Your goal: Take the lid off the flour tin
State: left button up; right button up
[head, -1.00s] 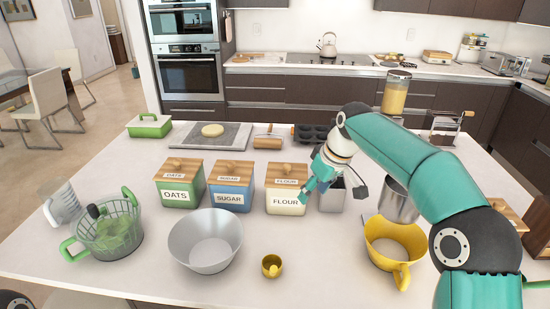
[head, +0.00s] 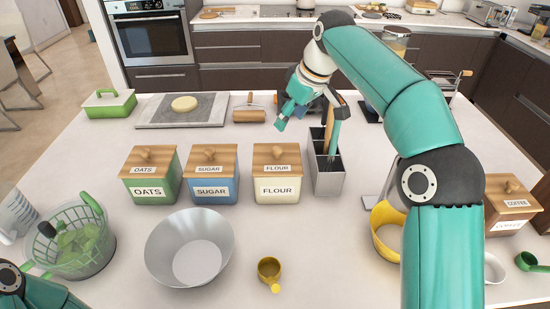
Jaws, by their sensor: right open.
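The flour tin (head: 277,189) is a cream box labelled FLOUR, standing on the white counter right of the sugar tin. Its wooden lid (head: 266,158) with a round knob sits on top of it. My right gripper (head: 308,119) is open and empty, raised above and behind the tin, a little to its right, apart from the lid. Part of my left arm shows at the bottom left corner; its gripper is out of view.
The blue sugar tin (head: 211,191) and green oats tin (head: 149,189) stand to the left. A grey utensil holder (head: 329,182) is close on the right. A metal bowl (head: 189,247) and a yellow scoop (head: 269,268) lie in front. Counter between them is clear.

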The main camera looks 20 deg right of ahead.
send_over(277, 149)
jog(key=s+d, duration=0.1)
notch_tip(277, 149, down, 7)
jog(key=shift+s+f, duration=0.15)
jog(key=shift+f, duration=0.05)
jog(key=shift+p+x, duration=0.45)
jog(key=shift+x, duration=2.45)
jog(key=shift+s+d, duration=0.1)
jog(key=shift+s, duration=0.05)
grip_shut()
